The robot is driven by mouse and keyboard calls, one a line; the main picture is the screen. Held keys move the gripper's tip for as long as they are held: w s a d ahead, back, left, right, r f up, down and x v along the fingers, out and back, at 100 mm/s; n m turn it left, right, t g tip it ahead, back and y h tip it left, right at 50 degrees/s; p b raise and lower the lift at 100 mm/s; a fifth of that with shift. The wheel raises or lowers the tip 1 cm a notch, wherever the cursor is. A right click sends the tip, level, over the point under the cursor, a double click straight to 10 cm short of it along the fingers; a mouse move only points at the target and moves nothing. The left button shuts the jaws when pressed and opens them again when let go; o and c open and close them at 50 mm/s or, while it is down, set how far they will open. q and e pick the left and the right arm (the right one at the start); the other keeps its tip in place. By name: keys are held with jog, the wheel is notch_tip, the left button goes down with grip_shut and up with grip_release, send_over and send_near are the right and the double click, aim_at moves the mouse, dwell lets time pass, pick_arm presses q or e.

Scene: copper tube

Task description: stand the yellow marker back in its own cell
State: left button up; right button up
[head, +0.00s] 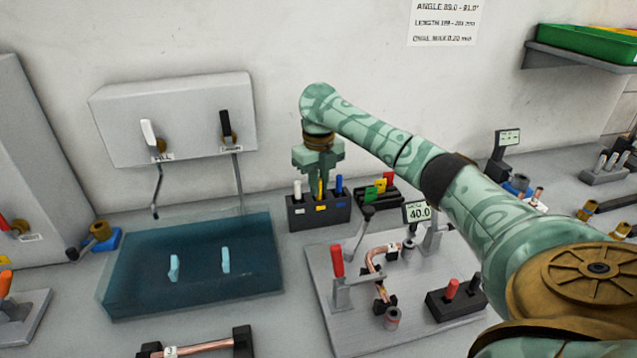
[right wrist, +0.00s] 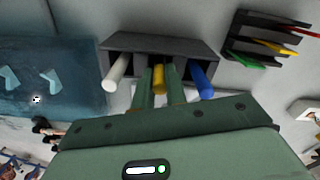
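The dark marker block (head: 305,219) stands at the back of the bench, with white, yellow and blue labels on its front. A white marker (head: 297,190) stands in its left cell and a blue marker (head: 339,185) in its right cell. The yellow marker (head: 320,188) is upright at the middle cell, above the yellow label. My right gripper (head: 319,180) points down over the block, its fingers closed on the yellow marker, which also shows between them in the right wrist view (right wrist: 159,75). How deep the marker's lower end sits is hidden. My left gripper is not in view.
A dark rack (head: 378,197) with red, yellow and green pieces stands just right of the block. A blue tank (head: 190,270) is at the left. A bending fixture (head: 345,300) with a copper tube and a red-handled clamp is in front.

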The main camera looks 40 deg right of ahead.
jog(key=o, duration=0.4)
jog(key=shift+r, duration=0.15)
notch_tip(320, 180, up, 12)
jog(key=p, duration=0.6)
